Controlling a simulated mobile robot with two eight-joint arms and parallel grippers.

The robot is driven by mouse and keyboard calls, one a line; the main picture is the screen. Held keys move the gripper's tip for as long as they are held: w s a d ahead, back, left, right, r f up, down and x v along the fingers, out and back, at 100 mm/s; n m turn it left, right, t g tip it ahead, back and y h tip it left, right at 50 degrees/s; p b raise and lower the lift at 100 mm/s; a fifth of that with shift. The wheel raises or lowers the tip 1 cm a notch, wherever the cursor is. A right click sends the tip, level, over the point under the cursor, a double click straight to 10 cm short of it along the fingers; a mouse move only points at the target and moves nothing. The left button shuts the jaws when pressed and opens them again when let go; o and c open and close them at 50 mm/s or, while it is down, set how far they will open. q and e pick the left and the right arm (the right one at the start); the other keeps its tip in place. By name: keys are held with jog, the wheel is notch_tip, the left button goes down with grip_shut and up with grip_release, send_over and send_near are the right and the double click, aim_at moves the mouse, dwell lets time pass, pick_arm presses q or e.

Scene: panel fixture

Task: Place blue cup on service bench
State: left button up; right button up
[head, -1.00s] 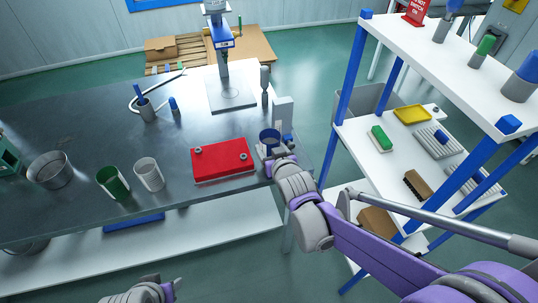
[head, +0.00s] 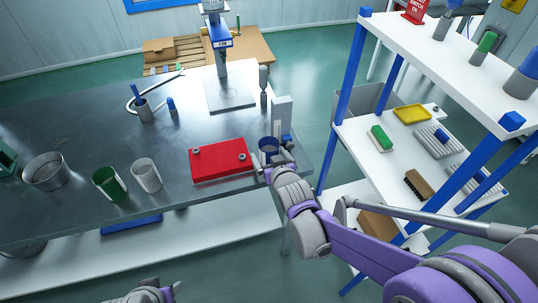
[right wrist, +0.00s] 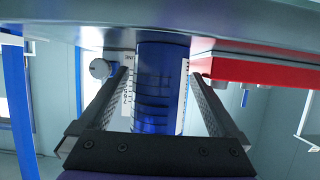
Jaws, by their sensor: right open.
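The blue cup (head: 268,146) stands at the right end of the grey bench (head: 200,110), just right of the red panel (head: 220,160). In the right wrist view, which looks upside down, the blue cup (right wrist: 160,95) is upright with its base at the bench surface. My right gripper (head: 273,161) is open around it. Its fingers (right wrist: 163,80) lie on either side, with visible gaps to the cup. My left gripper (head: 160,293) is at the bottom edge of the head view, away from the bench objects and partly cut off; its jaw opening is unclear.
A grey upright block (head: 281,116) stands close behind the cup. A green cup (head: 109,183), a white cup (head: 146,175) and a metal bowl (head: 46,171) stand at the left. A white shelf rack (head: 385,150) is right of the bench, close to my right arm.

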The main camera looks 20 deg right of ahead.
jog(key=shift+r, duration=0.1)
jog(key=shift+s+r, duration=0.1)
jog(key=shift+r, duration=0.1)
jog(key=p+v, duration=0.3)
jog(key=v, duration=0.9)
jog(key=s+d+f+g, duration=0.1)
jog(key=s+f+g, duration=0.2)
jog(key=s, duration=0.5)
jog(key=s+d+f+g, duration=0.1)
jog(key=s+f+g, duration=0.2)
jog(key=s, duration=0.6)
jog(key=g, duration=0.2)
jog(key=shift+s+d+f+g, duration=0.25)
jog(key=shift+s+d+g, duration=0.05)
jog(key=shift+s+g, duration=0.1)
jog(key=shift+w, duration=0.1)
